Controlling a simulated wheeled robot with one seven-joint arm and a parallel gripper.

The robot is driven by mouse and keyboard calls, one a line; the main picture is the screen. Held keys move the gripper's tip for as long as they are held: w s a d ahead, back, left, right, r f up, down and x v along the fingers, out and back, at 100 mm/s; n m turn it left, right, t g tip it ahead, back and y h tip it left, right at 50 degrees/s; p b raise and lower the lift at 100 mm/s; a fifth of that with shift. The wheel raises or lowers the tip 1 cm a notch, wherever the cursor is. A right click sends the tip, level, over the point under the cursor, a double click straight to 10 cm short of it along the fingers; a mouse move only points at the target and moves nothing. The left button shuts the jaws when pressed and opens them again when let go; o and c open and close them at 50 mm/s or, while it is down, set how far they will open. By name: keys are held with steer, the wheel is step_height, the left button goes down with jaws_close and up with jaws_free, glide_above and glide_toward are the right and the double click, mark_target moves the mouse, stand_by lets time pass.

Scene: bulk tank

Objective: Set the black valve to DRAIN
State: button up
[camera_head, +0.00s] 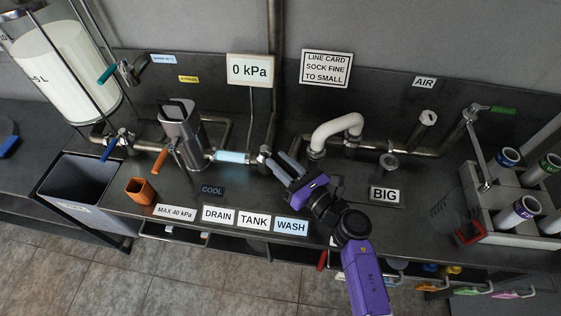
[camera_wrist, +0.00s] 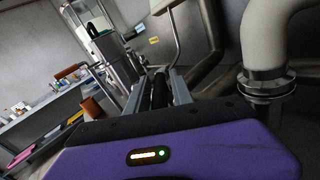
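My gripper (camera_head: 281,163), with a purple body, reaches in from the lower right to the pipe fitting behind the WASH label. Its two fingers are apart in the wrist view (camera_wrist: 158,88). A black bar (camera_wrist: 159,92), which looks like the black valve's handle, lies between them, with narrow gaps seeming to show at its sides. In the head view the fingers mostly hide this handle. A metal pipe joint (camera_head: 265,154) shows at the fingertips. The labels DRAIN (camera_head: 218,216), TANK (camera_head: 254,221) and WASH (camera_head: 291,226) lie in a row along the bench's front.
A metal vessel (camera_head: 181,130) and a pale blue pipe section (camera_head: 232,157) stand left of my gripper. A white curved pipe (camera_head: 337,127) rises close on the right. An orange cup (camera_head: 141,191) is at the front left. A grey rack (camera_head: 502,190) fills the right.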

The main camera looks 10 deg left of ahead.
jaws_close()
stand_by(1.2)
